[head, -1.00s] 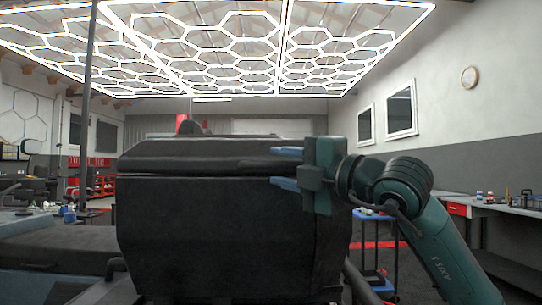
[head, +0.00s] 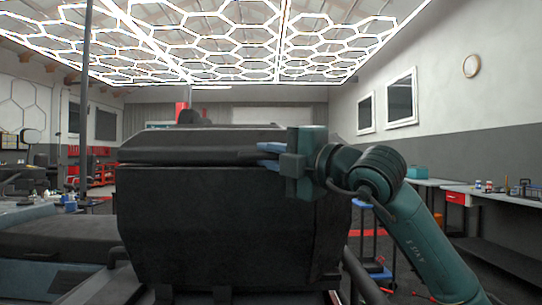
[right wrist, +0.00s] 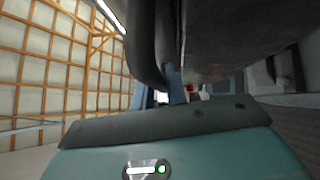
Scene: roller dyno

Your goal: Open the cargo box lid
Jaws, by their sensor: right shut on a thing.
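The black cargo box (head: 225,230) fills the middle of the head view. Its black lid (head: 200,145) lies across the top, with a thin seam between lid and body. My right gripper (head: 264,154) is at the lid's right part, its blue fingers pointing left. The fingers are close together and shut on the lid's edge. In the right wrist view, the blue fingers (right wrist: 162,92) are at the dark edge of the lid (right wrist: 148,45), which partly hides them. My left gripper is not in view.
A motorcycle seat or body part (head: 60,240) stands left of the box. A blue trolley (head: 370,235) stands behind my right arm. A workbench (head: 490,192) runs along the right wall. The space above the lid is free.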

